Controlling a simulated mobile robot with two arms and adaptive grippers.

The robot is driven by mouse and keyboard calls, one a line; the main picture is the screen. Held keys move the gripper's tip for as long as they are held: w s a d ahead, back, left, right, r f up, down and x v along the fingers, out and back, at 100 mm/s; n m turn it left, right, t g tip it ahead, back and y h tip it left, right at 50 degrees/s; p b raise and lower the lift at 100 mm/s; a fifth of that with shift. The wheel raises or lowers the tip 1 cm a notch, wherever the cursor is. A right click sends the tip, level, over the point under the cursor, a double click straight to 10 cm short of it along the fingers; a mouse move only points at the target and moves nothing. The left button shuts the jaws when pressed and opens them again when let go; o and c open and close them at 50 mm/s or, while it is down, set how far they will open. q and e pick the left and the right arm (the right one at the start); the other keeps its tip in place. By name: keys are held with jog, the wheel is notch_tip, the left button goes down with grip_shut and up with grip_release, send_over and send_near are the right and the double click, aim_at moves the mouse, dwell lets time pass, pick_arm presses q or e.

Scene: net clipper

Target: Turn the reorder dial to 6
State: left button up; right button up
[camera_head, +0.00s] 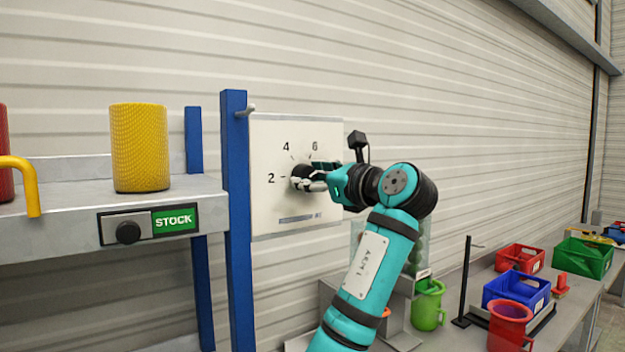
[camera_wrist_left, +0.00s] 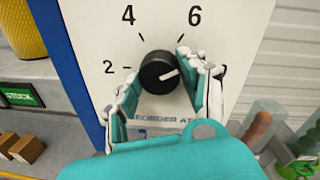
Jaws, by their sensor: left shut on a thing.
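The reorder dial (camera_head: 299,171) is a black round knob on a white panel (camera_head: 275,215). In the left wrist view the knob (camera_wrist_left: 156,72) has a white pointer line aimed right and slightly up, toward the tick right of the 6 tick. The numbers 2, 4 and 6 (camera_wrist_left: 195,16) show around it; any number farther right is hidden by a finger. My left gripper (camera_head: 312,179) is shut on the knob, and in the left wrist view its white-tipped fingers (camera_wrist_left: 157,82) stand on both sides of it. My right gripper is out of view.
A blue post (camera_head: 238,200) stands just left of the panel. A shelf (camera_head: 60,235) with a yellow cylinder (camera_head: 139,148) and a STOCK sign (camera_head: 174,219) lies farther left. A bench at the right holds red, blue and green bins (camera_head: 583,258) and a green mug (camera_head: 428,305).

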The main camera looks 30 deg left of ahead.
pick_arm(q)
jog(key=n+b, duration=0.1)
jog(key=n, duration=0.2)
jog(key=shift+n, duration=0.3)
jog(key=shift+r+n+h+b, duration=0.1)
jog(key=shift+n+h+b, duration=0.25)
jog(key=shift+n, duration=0.85)
jog(key=o, duration=1.2)
jog(key=shift+a, duration=0.1)
jog(key=v, duration=1.2)
